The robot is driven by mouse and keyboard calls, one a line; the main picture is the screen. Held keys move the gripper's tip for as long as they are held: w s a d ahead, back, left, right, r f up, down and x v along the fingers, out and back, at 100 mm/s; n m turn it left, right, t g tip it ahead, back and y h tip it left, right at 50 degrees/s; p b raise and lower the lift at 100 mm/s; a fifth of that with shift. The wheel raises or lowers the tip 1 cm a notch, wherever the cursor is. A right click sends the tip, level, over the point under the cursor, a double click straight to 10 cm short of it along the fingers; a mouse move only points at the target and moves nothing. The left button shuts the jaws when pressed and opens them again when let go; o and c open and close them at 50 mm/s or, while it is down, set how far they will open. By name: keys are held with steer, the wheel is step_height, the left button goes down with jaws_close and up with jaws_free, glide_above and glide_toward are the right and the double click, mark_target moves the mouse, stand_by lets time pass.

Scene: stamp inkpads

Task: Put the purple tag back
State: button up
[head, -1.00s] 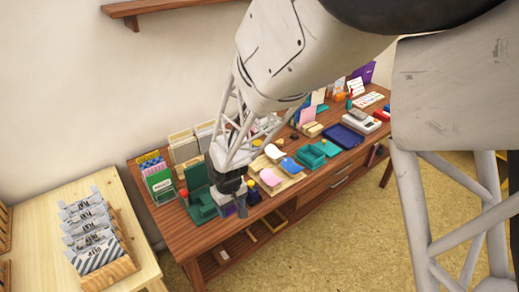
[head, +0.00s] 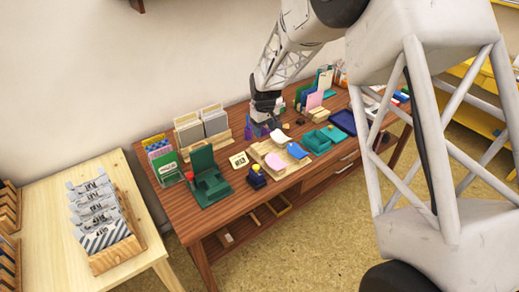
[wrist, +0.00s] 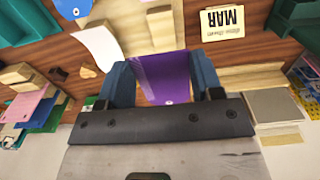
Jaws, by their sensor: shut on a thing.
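The purple tag (wrist: 163,76) is between the blue fingers of my gripper (wrist: 164,88) in the wrist view, upright in the frame, with a small pale spot near its lower edge. In the head view my gripper (head: 262,122) is over the back middle of the brown table, shut on the tag; a purple patch of the tag (head: 250,132) shows beside the fingers. A wooden tray (head: 262,150) with pink, white and blue tags stands in front of it. I cannot tell whether the held tag touches anything below.
A MAR calendar block (wrist: 226,22) lies close to the gripper. Grey cards in a wooden holder (head: 203,126) stand to the left, with a green stand (head: 208,178) in front. Teal trays (head: 318,140) and a pink card (head: 314,100) are to the right.

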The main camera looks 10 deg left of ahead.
stand_by(0.3)
glide_above(264, 153)
steer(key=shift+f, duration=3.15)
steer(key=shift+f, duration=1.9)
steer(key=o, duration=0.9)
steer(key=shift+f, duration=0.1)
steer(key=shift+o, duration=0.2)
step_height(264, 153, up, 12)
steer(key=shift+r, duration=0.15)
